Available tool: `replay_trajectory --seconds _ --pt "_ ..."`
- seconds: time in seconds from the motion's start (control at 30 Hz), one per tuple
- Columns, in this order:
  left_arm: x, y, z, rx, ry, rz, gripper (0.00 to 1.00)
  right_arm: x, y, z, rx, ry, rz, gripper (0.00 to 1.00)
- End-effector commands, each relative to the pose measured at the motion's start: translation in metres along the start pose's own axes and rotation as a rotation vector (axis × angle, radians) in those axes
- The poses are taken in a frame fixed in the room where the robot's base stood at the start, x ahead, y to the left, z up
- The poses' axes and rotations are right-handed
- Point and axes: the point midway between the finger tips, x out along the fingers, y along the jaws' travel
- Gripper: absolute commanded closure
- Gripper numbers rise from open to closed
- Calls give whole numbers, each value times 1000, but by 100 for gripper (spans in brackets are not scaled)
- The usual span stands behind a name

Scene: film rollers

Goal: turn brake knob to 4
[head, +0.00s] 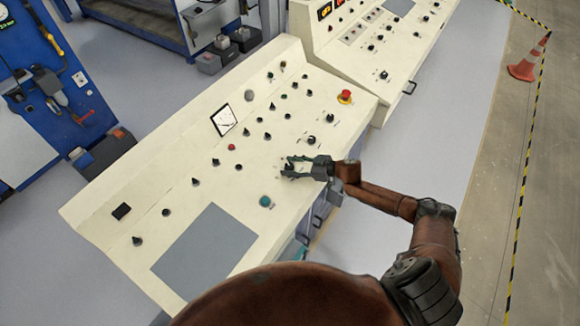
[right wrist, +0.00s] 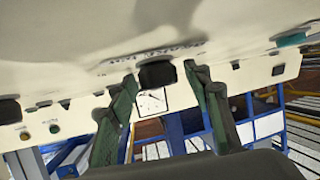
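My right gripper (head: 296,167) is over the right part of the slanted cream control panel (head: 185,170) in the head view. In the right wrist view my right gripper (right wrist: 160,78) has its two green fingers apart, one on each side of a black knob (right wrist: 157,75). Small gaps show between the knob and the fingers. Dark lettering lies by this knob but is too blurred to read, so I cannot tell its name or setting. The gripper hides this knob in the head view. My left gripper is out of view.
Other black knobs (head: 311,140) and a red emergency button (head: 345,97) are on the panel near the gripper. A grey screen (head: 205,252) fills its lower left. A second console (head: 372,45) adjoins at the upper right. An orange cone (head: 528,62) stands on the floor.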

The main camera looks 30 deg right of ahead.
Motion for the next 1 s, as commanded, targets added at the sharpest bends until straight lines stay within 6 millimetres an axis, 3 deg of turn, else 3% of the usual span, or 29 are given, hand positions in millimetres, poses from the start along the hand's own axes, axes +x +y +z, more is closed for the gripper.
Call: replay_trajectory --seconds 0.37,0.8,1.0 --pt "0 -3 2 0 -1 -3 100 -7 0 1 0 -1 1 53" --pt "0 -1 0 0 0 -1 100 -90 0 2 1 -2 1 53" --pt "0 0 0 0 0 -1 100 -115 -1 1 0 -1 0 53"
